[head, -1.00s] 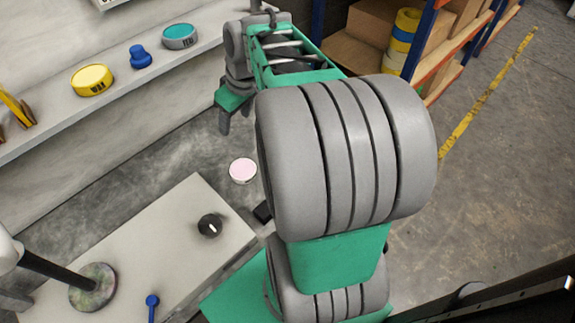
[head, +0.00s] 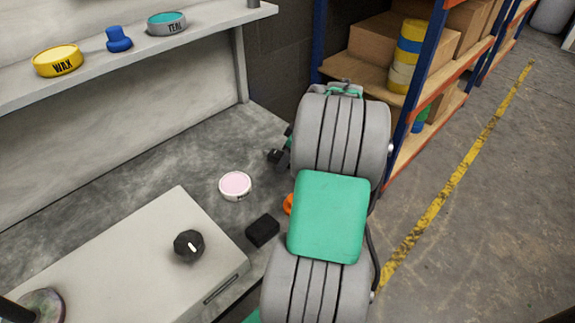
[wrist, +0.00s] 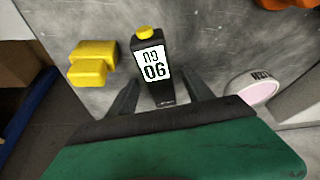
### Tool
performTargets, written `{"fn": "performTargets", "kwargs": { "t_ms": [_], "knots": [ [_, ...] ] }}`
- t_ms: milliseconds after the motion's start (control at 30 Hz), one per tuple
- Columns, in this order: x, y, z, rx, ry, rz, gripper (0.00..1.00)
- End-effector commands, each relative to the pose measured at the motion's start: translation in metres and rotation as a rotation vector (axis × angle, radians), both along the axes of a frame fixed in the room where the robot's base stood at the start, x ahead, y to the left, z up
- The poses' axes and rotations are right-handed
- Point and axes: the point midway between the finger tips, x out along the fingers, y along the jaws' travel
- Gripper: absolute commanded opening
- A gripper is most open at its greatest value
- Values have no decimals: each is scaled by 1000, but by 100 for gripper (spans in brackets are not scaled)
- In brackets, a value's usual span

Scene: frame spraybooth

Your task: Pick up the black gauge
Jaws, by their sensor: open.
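The black gauge (wrist: 151,66) shows in the wrist view as a slim black body with a white face reading 06 and a yellow knob on top. My gripper (wrist: 160,84) is open, its dark fingers on either side of the gauge's lower part. I cannot tell how far down the fingers reach or whether they touch it. In the head view I cannot make out the gauge. My arm covers much of the bench's right end there.
A yellow block (wrist: 92,62) stands just left of the gauge. A pink-topped tin (head: 235,185) is on the bench, also visible in the wrist view (wrist: 256,86). An orange object (head: 288,204) and a black block (head: 262,230) lie near my arm. Shelving (head: 398,150) stands right.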

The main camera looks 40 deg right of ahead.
Motion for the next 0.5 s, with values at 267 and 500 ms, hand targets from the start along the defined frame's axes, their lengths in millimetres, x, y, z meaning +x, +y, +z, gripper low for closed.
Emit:
{"fn": "performTargets", "kwargs": {
  "t_ms": [267, 500],
  "knots": [
    [0, 0, 1, -1, 0, -1, 51],
    [0, 0, 1, -1, 0, -1, 31]
  ]
}}
